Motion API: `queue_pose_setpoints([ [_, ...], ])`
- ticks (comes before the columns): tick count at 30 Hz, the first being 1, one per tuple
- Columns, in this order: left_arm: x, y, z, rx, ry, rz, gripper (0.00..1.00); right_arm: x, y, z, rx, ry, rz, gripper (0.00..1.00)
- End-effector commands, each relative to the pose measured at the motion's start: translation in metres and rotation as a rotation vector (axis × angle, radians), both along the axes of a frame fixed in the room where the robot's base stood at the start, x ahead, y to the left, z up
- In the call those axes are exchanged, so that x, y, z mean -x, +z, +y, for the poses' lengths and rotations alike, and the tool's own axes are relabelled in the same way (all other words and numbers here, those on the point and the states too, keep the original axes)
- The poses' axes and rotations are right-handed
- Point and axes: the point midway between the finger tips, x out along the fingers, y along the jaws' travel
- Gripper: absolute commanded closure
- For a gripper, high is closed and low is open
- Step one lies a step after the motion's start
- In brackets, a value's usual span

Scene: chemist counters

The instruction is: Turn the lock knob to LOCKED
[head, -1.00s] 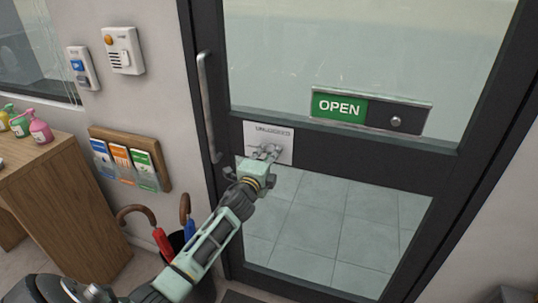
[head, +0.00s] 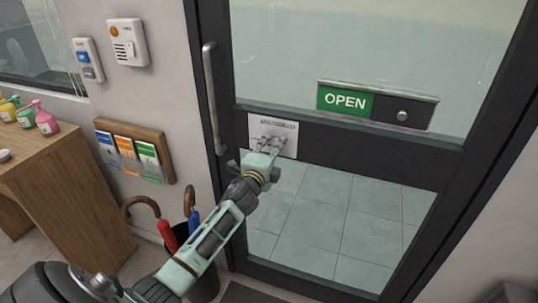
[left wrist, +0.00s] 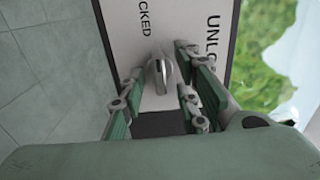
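A white lock plate (head: 259,127) is fixed to the dark rail of the glass door, beside the handle. In the left wrist view the plate (left wrist: 181,22) shows part of the word UNLOCKED on the right and "CKED" on the left. A silver lock knob (left wrist: 159,73) stands out from it. My left gripper (head: 274,145) is at the plate. In the left wrist view its fingers (left wrist: 159,80) are open, one on each side of the knob. I cannot tell whether they touch it, or which setting it points to. My right gripper is not in view.
A long vertical door handle (head: 213,98) is left of the plate. A green OPEN slider sign (head: 345,100) is to its right. An umbrella bin (head: 205,280), a leaflet rack (head: 135,155) and a wooden counter (head: 65,195) stand left of the arm.

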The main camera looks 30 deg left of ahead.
Motion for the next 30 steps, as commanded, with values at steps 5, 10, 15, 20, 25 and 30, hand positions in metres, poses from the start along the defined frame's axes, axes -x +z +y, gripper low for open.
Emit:
queue_pose_setpoints([
  [5, 0.023, -0.002, -0.005, 0.0, -0.001, 0.003, 0.7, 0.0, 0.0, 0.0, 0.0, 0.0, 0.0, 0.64],
  [10, 0.058, -0.002, -0.014, 0.001, -0.001, 0.004, 0.7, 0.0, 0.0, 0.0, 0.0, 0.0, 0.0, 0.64],
  [15, 0.089, -0.002, -0.021, 0.001, 0.001, 0.004, 0.7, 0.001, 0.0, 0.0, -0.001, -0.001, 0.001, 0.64],
  [20, 0.107, -0.002, -0.025, 0.003, 0.001, 0.002, 0.7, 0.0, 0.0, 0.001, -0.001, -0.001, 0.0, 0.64],
  [25, 0.114, -0.001, -0.027, 0.002, 0.001, 0.001, 0.7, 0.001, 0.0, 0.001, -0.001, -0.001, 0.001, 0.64],
  [30, 0.114, -0.001, -0.027, 0.001, 0.001, 0.002, 0.7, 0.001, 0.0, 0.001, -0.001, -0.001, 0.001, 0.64],
])
